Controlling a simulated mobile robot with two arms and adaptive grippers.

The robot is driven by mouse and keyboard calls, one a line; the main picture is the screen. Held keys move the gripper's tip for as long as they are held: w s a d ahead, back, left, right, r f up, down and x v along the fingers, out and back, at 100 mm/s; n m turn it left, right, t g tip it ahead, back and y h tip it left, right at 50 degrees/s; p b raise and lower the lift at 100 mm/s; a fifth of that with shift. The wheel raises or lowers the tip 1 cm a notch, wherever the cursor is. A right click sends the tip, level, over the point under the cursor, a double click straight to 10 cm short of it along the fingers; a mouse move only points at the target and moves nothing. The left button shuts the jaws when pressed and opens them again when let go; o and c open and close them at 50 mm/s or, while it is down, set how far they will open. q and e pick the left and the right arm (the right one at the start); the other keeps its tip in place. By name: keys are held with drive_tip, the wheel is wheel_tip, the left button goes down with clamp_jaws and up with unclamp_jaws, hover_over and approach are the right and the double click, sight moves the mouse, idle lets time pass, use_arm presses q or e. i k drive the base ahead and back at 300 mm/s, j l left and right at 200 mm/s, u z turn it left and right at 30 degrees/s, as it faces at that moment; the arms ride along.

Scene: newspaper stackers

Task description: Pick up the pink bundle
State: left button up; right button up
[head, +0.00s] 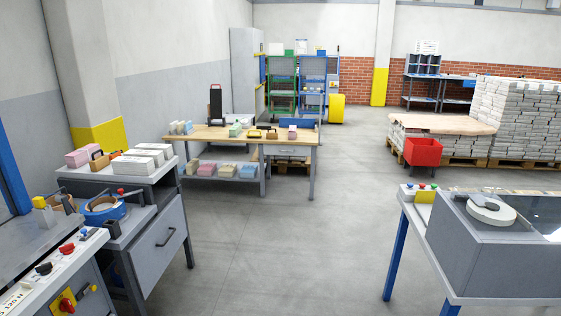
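Several pink bundles show in the head view. One pink bundle (78,157) lies on the grey cabinet at the left, beside a brown tape dispenser and white stacks. A small pink bundle (292,132) stands on the right part of the wooden-topped workbench (210,142) further back. Another pink bundle (207,168) sits on that bench's lower shelf, among blue and yellowish ones. I cannot tell which one the task means. Neither of my grippers is in view.
The grey cabinet (158,248) and a control panel (62,256) stand close at the left. A grey machine on a blue-legged table (448,299) stands at the right. A red bin (423,152) and paper pallets are further back. The floor (285,245) between is clear.

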sight(292, 133)
drive_tip(key=i, duration=4.8)
drive_tip(key=i+z, duration=0.1)
drive_tip(key=i, duration=0.45)
drive_tip(key=i+j+z, duration=0.1)
drive_tip(key=i, duration=0.45)
drive_tip(key=i+l+z, duration=0.25)
drive_tip(key=l+z, duration=0.2)
drive_tip(key=i+l+z, duration=0.55)
drive_tip(key=z, duration=0.3)
drive_tip(key=i+z, duration=0.45)
drive_tip(key=i+l+u, duration=0.15)
drive_tip(key=i, duration=0.35)
drive_tip(key=i+l+u, duration=0.15)
drive_tip(key=i, duration=0.35)
drive_tip(key=i+j+u, duration=0.15)
drive_tip(key=i+u, duration=0.5)
drive_tip(key=u, duration=0.15)
drive_tip(key=i+u, duration=0.3)
drive_tip(key=u, duration=0.15)
drive_tip(key=i+l+u, duration=0.2)
drive_tip(key=u, duration=0.2)
drive_tip(key=i+l+u, duration=0.2)
drive_tip(key=i+u, duration=0.2)
drive_tip(key=i, duration=0.15)
drive_tip(key=i+l+u, duration=0.4)
drive_tip(key=i, duration=0.1)
